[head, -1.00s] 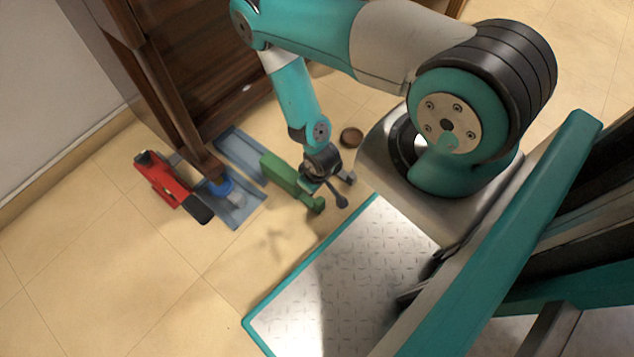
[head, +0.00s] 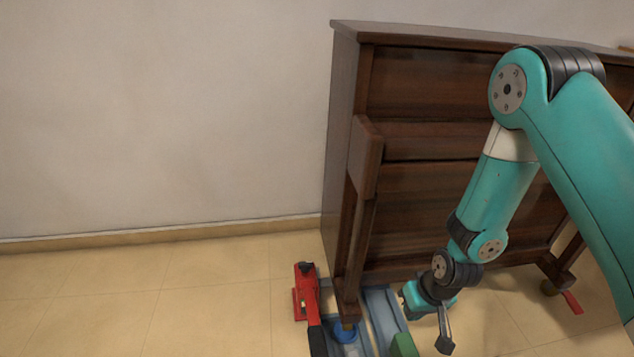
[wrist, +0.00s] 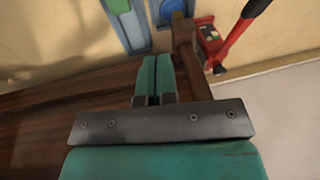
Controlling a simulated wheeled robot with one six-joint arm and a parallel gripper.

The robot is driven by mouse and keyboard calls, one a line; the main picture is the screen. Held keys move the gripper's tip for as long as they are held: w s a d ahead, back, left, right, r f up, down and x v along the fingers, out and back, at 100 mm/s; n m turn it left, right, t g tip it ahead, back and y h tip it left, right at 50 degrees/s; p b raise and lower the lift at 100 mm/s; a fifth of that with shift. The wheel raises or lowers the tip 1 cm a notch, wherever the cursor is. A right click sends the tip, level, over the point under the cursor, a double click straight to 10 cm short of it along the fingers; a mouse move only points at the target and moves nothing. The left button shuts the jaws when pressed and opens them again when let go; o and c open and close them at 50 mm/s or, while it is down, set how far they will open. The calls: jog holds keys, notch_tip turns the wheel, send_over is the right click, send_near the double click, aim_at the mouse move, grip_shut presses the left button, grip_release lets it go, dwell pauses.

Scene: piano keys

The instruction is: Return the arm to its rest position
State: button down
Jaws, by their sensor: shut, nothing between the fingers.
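My arm shows at the right of the head view, bent, with its lower section hanging down in front of the dark wooden piano (head: 420,215). My gripper (head: 408,299) is low, near the piano's front leg and above the blue rails on the floor. In the wrist view my gripper (wrist: 153,66) has its two teal fingers together, with nothing between them. Brown piano wood (wrist: 50,105) lies behind the fingers there.
A red tool (head: 305,292) with a dark handle lies left of the piano leg. Blue rails (head: 384,318), a blue cup (head: 344,331) under the leg and a green block (head: 403,345) are at the bottom. Open floor (head: 150,310) lies left.

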jog(key=s+a+r+n+y, duration=0.1)
jog(key=a+r, duration=0.2)
jog(key=r, duration=0.7)
jog(key=s+a+r+n+y, duration=0.1)
jog(key=s+a+r, duration=0.15)
jog(key=r, duration=0.85)
jog(key=s+a+r+n+g+p, duration=0.1)
jog(key=s+r+n+g+p, duration=0.15)
jog(key=s+r, duration=1.25)
notch_tip(320, 180, up, 38)
jog(key=p, duration=3.7)
jog(key=shift+w+a+r+n+t, duration=0.25)
jog(key=shift+w+n+t, duration=0.1)
jog(key=shift+t, duration=0.1)
